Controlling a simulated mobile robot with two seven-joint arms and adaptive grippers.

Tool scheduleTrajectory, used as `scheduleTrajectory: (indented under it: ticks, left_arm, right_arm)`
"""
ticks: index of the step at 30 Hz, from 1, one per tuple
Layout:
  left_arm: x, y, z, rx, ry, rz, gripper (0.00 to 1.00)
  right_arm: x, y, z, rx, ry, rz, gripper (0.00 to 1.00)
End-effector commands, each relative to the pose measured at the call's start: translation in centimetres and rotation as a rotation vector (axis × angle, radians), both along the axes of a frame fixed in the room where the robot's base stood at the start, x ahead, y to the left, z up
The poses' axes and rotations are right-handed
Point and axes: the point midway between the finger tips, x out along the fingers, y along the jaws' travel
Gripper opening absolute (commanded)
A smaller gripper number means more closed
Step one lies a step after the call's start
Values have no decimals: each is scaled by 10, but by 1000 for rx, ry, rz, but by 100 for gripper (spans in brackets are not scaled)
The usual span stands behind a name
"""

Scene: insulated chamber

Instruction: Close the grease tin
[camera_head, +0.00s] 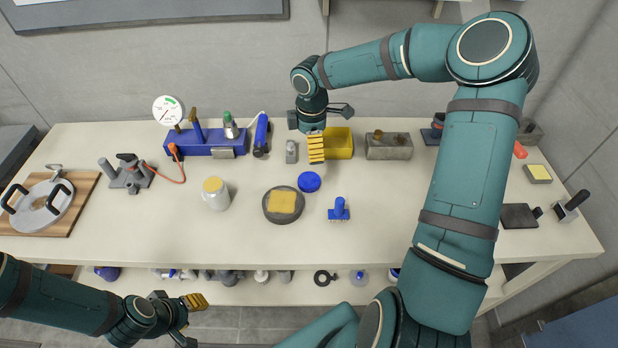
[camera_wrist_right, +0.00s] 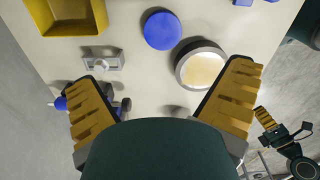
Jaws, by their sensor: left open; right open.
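The round grease tin (camera_head: 269,213) stands uncovered mid-table, its yellow contents facing up. It also shows in the right wrist view (camera_wrist_right: 181,76), pale inside. A flat blue disc, which looks like its lid (camera_head: 309,182), lies on the table just beyond and right of the tin, apart from it; the wrist view shows it too (camera_wrist_right: 172,29). My right gripper (camera_head: 316,150) is open and empty, pointing down over the table's far side by the yellow bin. My left gripper (camera_head: 196,301) is open and empty, off the table's near edge.
A yellow bin (camera_head: 341,145) and grey box (camera_head: 389,149) stand behind. A small grey fixture (camera_head: 291,151) is near my right gripper. A metal jar (camera_head: 215,197) stands left of the tin, a blue knobbed part (camera_head: 339,210) right. Table front is mostly clear.

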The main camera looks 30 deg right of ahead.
Motion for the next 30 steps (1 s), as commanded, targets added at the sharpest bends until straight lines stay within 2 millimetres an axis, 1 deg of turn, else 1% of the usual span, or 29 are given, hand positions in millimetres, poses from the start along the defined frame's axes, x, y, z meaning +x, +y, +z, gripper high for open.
scheduleTrajectory:
  ticks: [5,8,15,18,21,24,30]
  left_arm:
    - [0,0,0,0,0,0,42]
    - [0,0,-2,0,1,0,42]
    - [-2,-1,-9,-2,6,-4,42]
    - [-3,-1,-11,-2,7,-6,42]
    - [-4,-1,-12,-2,8,-7,42]
    - [-4,-1,-12,-2,9,-8,42]
    - [-4,-1,-12,-2,9,-8,42]
  right_arm:
    - [0,0,-2,1,1,0,100]
    - [0,0,-11,2,2,-1,100]
    - [-1,1,-57,4,3,0,100]
    - [-1,1,-72,3,3,-1,100]
    - [0,1,-82,3,1,-1,100]
    - [0,1,-86,1,1,-1,100]
    - [0,1,-86,1,0,-1,100]
